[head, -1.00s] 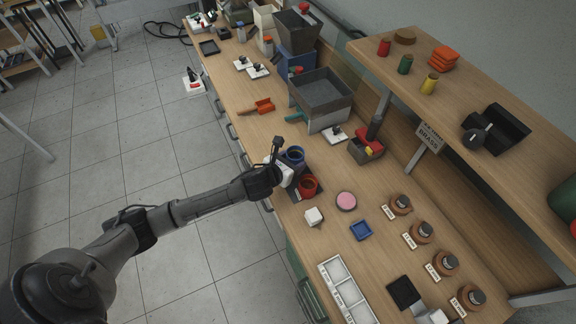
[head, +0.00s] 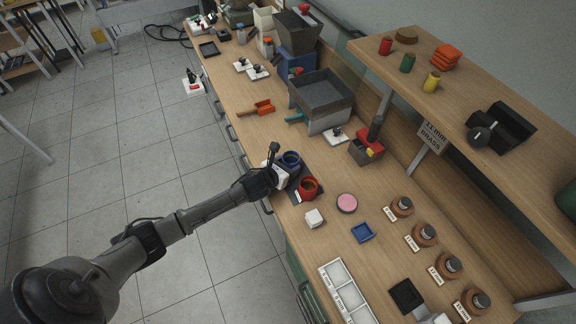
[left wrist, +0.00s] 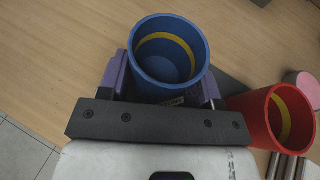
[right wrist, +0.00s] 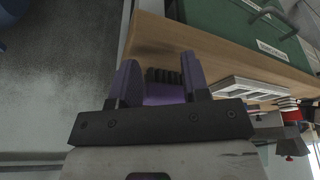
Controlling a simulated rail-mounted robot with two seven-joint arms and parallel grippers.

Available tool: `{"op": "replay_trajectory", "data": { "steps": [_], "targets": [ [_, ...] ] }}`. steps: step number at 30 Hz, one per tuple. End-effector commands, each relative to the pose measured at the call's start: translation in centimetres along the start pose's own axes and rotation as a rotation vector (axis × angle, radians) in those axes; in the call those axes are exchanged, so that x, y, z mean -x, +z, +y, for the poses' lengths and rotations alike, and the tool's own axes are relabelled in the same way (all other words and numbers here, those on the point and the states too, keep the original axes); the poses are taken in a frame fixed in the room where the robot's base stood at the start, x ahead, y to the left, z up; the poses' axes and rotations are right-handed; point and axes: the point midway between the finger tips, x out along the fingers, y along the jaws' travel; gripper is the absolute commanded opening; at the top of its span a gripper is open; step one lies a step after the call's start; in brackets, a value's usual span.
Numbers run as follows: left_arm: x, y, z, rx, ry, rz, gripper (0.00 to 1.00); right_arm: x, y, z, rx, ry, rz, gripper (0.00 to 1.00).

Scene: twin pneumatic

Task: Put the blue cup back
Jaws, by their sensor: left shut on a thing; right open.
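The blue cup (head: 291,159) is upright at the near edge of the bench, beside a dark mat (head: 314,172). My left gripper (head: 277,174) is shut on it. In the left wrist view the blue cup (left wrist: 168,55), open end up with a yellow band inside, sits between the purple fingers. I cannot tell whether its base touches the surface. The red cup (head: 308,188) stands just right of it on the mat; it also shows in the left wrist view (left wrist: 262,117). My right gripper (right wrist: 160,80) is open and empty, low beside the bench; it is outside the head view.
A grey hopper bin (head: 322,95) stands behind. Bare bench lies left of the cups.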

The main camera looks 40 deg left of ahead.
Motion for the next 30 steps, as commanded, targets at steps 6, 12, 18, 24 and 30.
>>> {"op": "replay_trajectory", "data": {
  "steps": [6, 12, 18, 24, 30],
  "targets": [
    [-0.1, -0.3, 0.0, -0.002, 0.000, 0.000, 0.28, -0.1, 0.1, 0.1, 0.005, 0.004, -0.001, 0.43],
    [-0.1, -0.2, 0.0, -0.001, 0.000, 0.001, 0.77, -0.1, 0.1, 0.1, 0.005, 0.004, -0.001, 0.43],
    [-0.1, -0.2, 0.0, -0.001, 0.000, 0.001, 0.84, -0.1, 0.1, 0.1, 0.003, 0.002, -0.001, 0.43],
    [0.2, 0.1, 0.0, 0.000, -0.001, 0.000, 0.84, 0.1, 0.0, 0.0, -0.001, -0.001, 0.000, 0.43],
    [3.1, 0.1, 0.0, -0.002, -0.001, 0.002, 0.84, 0.7, -0.2, -0.1, -0.004, -0.003, 0.000, 0.43]
  ]
}}
